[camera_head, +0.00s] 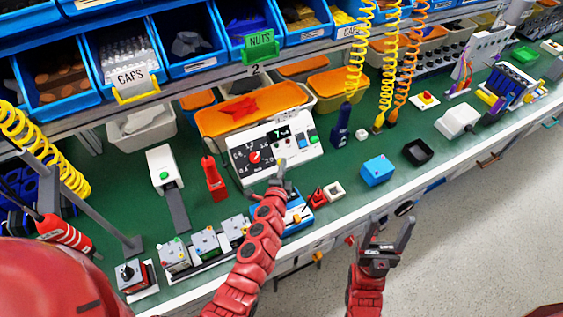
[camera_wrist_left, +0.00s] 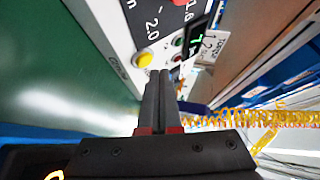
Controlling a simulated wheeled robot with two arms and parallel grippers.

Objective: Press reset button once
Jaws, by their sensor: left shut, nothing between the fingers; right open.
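A white control panel (camera_head: 275,146) with a black dial scale, a red knob (camera_head: 254,157), a small lit display and several buttons stands on the green bench. In the left wrist view, the panel (camera_wrist_left: 122,75) shows a yellow button (camera_wrist_left: 145,60), a red button (camera_wrist_left: 178,57) and a green button (camera_wrist_left: 180,42). I cannot read which is marked reset. My left gripper (camera_head: 281,168) is shut and empty at the panel's lower front. Its fingertips (camera_wrist_left: 160,74) point between the yellow and red buttons; contact cannot be told. My right gripper (camera_head: 391,232) is open and empty beyond the bench's front edge.
A blue box (camera_head: 378,171) and a black square tray (camera_head: 417,152) sit right of the panel. Coiled yellow and orange hoses hang behind. Parts bins (camera_head: 187,40) line the back.

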